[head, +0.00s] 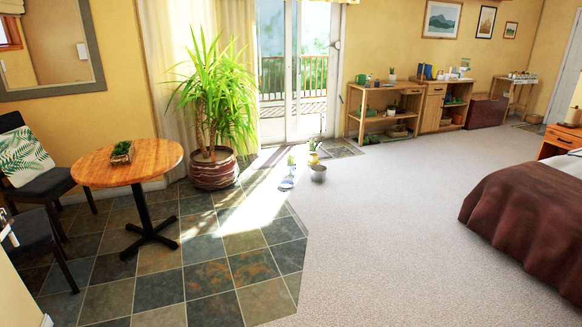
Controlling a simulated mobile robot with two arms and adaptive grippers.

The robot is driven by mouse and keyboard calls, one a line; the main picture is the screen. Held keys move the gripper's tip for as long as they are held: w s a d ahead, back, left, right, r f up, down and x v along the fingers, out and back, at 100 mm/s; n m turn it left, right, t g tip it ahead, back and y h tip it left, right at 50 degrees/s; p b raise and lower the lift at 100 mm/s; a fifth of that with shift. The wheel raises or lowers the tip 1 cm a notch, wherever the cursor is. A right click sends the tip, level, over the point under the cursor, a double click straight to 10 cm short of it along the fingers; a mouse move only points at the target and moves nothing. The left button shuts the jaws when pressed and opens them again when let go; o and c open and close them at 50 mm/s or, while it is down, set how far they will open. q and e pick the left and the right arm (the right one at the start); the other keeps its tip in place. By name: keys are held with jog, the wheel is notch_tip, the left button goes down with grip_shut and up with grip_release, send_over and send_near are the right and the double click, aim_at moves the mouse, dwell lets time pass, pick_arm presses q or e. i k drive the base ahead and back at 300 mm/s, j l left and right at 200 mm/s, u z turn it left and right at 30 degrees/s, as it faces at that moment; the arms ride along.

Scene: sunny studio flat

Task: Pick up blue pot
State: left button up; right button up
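A small pale-blue pot (287,183) stands on the floor in the sunlit patch near the glass door, in the middle of the head view. It is far off and small, and a green plant shows just above it. A yellow pot (313,159) with a plant and a grey pot (318,174) stand close to its right. Neither of my grippers is in view.
A large potted plant (214,170) stands left of the small pots. A round wooden table (90,172) and dark chairs (45,187) are at the left. A bed (530,215) is at the right. The carpet (390,240) in the middle is clear.

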aim_at(290, 164)
jog(key=i+z, duration=0.2)
jog(key=i, duration=4.85)
jog(key=i+l+u, duration=0.2)
jog(key=i, duration=0.4)
jog(key=i+l+u, duration=0.1)
jog(key=i+u, duration=0.15)
jog(key=i, duration=0.4)
